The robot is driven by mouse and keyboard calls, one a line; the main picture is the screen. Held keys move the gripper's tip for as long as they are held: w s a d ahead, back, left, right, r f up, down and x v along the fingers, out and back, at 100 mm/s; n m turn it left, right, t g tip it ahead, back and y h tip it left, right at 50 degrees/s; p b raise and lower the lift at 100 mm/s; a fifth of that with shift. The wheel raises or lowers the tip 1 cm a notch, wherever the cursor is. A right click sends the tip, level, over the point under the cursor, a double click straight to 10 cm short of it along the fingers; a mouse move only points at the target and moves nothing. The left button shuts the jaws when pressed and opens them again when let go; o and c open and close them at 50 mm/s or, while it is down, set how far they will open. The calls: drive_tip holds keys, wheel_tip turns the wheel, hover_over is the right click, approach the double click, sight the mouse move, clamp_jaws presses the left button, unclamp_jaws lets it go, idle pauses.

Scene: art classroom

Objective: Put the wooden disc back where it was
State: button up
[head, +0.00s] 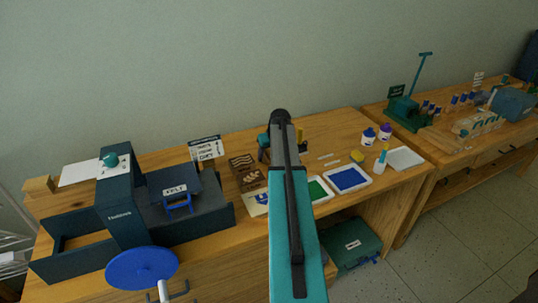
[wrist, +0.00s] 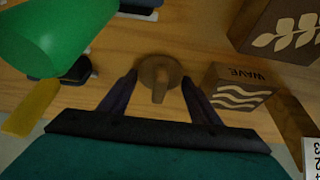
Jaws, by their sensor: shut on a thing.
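The wooden disc (wrist: 173,68) is in the upper middle of the wrist view, round and brown with a raised bar across it. My gripper (wrist: 159,78) has one dark finger on each side of it and is shut on it. The disc appears close above the wooden table top (wrist: 195,30); whether it touches the wood I cannot tell. In the head view my arm hides the disc and the fingertips.
A block marked WAVE (wrist: 238,88) stands close right of the gripper, with a leaf-patterned block (wrist: 288,28) beyond. A green cylinder (wrist: 60,28) is at the left. In the head view, a dark press (head: 122,205) stands left and a blue tray (head: 349,179) right.

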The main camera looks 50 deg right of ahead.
drive_tip(key=o, duration=0.9)
drive_tip(key=shift+f, duration=0.1)
drive_tip(key=shift+o, duration=0.2)
drive_tip(key=shift+r, duration=0.2)
drive_tip(key=b+v, duration=0.2)
drive_tip(key=v, duration=0.9)
drive_tip(key=shift+s+r, duration=0.2)
drive_tip(key=shift+r, duration=0.2)
drive_tip(key=shift+r, duration=0.15)
